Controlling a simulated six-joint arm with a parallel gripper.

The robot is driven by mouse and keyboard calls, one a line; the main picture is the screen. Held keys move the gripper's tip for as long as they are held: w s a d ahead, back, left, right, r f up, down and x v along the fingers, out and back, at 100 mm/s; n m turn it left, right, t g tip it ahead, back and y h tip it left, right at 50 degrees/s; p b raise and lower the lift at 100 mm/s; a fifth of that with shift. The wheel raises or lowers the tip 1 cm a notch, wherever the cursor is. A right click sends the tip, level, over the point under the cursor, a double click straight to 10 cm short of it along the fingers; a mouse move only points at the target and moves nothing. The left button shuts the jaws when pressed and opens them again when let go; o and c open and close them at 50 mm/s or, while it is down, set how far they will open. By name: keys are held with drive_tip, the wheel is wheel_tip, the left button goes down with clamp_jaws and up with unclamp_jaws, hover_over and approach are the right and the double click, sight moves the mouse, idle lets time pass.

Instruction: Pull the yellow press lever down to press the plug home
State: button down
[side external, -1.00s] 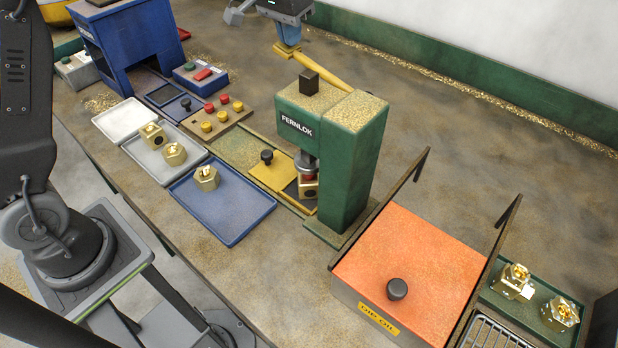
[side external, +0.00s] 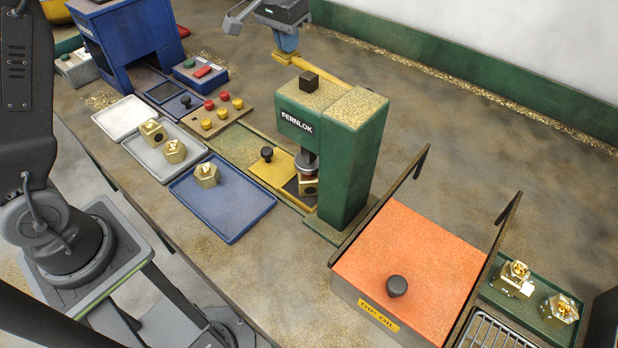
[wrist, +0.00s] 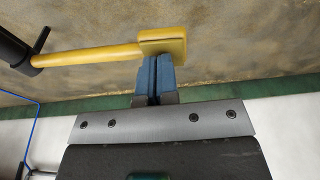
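The green FERNLOK press (side external: 362,150) stands mid-bench. Its yellow lever (side external: 335,77) slopes up from behind the press to a flat end pad, which also shows in the wrist view (wrist: 163,42). My gripper (side external: 286,50) is at that pad, its blue fingers pointing down onto it. In the wrist view the blue fingers (wrist: 155,62) are together, with only a thin seam between them, and meet the pad's edge.
A yellow slide plate (side external: 272,176) with a black knob lies left of the press. A blue tray (side external: 240,205) holds a brass fitting. An orange-lidded box (side external: 410,255) with two dark upright arms stands at right. The bench behind the press is clear.

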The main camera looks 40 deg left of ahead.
sight(285, 56)
drive_tip(key=shift+f, duration=0.25)
drive_tip(key=shift+a+f, duration=0.25)
drive_tip(key=shift+f, duration=0.95)
drive_tip(key=shift+a+f, duration=0.15)
drive_tip(key=shift+f, duration=0.4)
